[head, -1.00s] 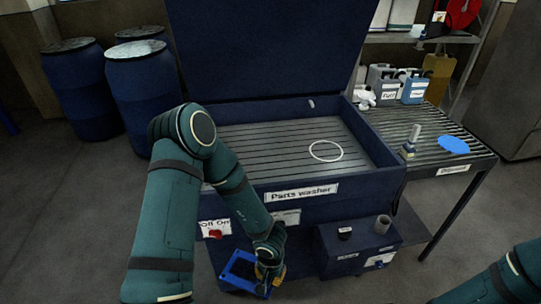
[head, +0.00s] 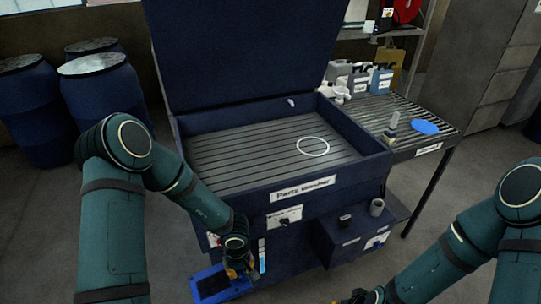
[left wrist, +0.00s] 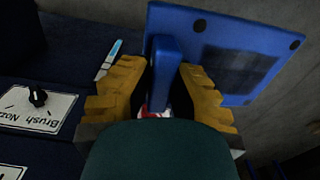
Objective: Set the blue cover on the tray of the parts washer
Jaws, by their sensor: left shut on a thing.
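The blue cover (head: 207,284) is in my left gripper (head: 237,270), low in front of the parts washer (head: 335,178). In the left wrist view the yellow fingers of my left gripper (left wrist: 162,90) are shut on the raised blue grip of the cover (left wrist: 272,42), which has a dark recessed panel and dark round corner pads. The washer's slatted tray (head: 240,150) lies open under its raised lid, above and to the right of the cover. A white ring (head: 313,147) is on its right half. My right gripper (head: 367,297) is partly cut off at the bottom edge; its opening is unclear.
The washer's front wall and rim stand between the cover and the tray. A slatted side table (head: 405,115) holds a blue disc (head: 425,127), a small bottle-like item (head: 391,125) and jugs (head: 381,80). Blue drums (head: 107,90) stand at the left.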

